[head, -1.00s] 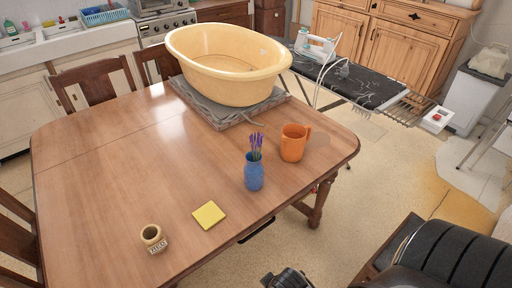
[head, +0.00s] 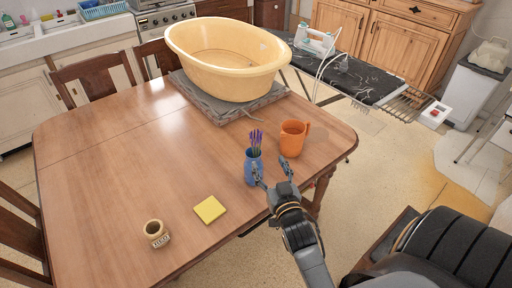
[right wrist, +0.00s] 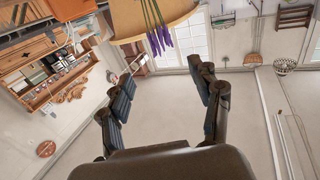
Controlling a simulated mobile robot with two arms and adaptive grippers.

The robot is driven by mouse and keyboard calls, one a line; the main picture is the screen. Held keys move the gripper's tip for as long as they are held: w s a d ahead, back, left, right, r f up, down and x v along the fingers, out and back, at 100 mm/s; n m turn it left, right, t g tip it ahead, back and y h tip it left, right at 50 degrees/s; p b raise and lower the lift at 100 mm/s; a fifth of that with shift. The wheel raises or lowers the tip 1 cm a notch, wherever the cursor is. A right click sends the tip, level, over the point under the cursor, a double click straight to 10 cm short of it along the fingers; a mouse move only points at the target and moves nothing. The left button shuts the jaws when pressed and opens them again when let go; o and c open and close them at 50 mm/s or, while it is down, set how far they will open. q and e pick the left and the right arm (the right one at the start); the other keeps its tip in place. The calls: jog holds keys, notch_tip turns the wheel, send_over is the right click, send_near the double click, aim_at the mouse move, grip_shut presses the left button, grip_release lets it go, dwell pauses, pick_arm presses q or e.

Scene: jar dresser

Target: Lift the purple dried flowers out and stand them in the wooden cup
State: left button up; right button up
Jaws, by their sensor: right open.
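The purple dried flowers (head: 256,139) stand upright in a blue vase (head: 251,166) near the table's right front edge. They also show at the top of the right wrist view (right wrist: 160,38), beyond the fingertips. My right gripper (head: 273,172) is open and empty. In the head view its fingers overlap the lower right of the vase; I cannot tell whether they touch it. In the right wrist view nothing is between the fingers (right wrist: 163,78). My left gripper is not in view.
An orange mug (head: 292,140) stands just right of and behind the vase. A yellow square pad (head: 210,209) lies between vase and cup. A large yellow tub (head: 222,75) sits on a grey board at the back. The table's left middle is clear.

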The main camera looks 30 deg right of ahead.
aim_at(258, 137)
jog(key=p+x, duration=0.1)
jog(key=x, duration=0.7)
jog(key=shift+w+r+p, duration=0.15)
jog(key=shift+w+p, duration=0.1)
jog(key=shift+p, duration=0.1)
jog(key=x, duration=0.1)
jog(key=p+x, duration=0.1)
jog(key=x, duration=0.1)
jog(key=p+x, duration=0.1)
jog(key=shift+w+d+r, duration=0.1)
jog(key=shift+w+r, duration=0.2)
jog(key=shift+w, duration=0.35)
jog(key=shift+s, duration=0.1)
jog(key=shift+c, duration=0.2)
jog(key=c, duration=1.1)
